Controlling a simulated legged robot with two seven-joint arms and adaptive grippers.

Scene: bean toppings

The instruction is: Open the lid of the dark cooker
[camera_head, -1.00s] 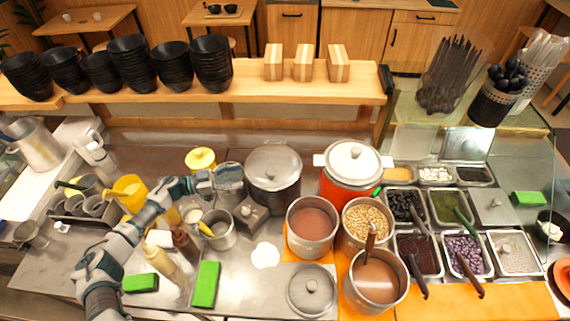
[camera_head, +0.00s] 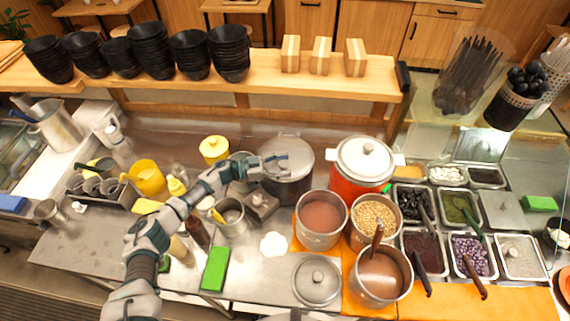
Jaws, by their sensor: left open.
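The dark cooker (camera_head: 297,185) stands on the steel counter, left of the red cooker. Its round grey lid (camera_head: 290,143) sits on top, closed. My left arm reaches in from the lower left. My right gripper is not in view.
The red cooker (camera_head: 360,187) with a white lid stands close on the right. Pots of brown liquid (camera_head: 321,218) and beans (camera_head: 375,214) stand in front. A grey box (camera_head: 262,207) and a steel jug (camera_head: 231,219) are near my arm. Black bowls (camera_head: 229,50) line the shelf behind.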

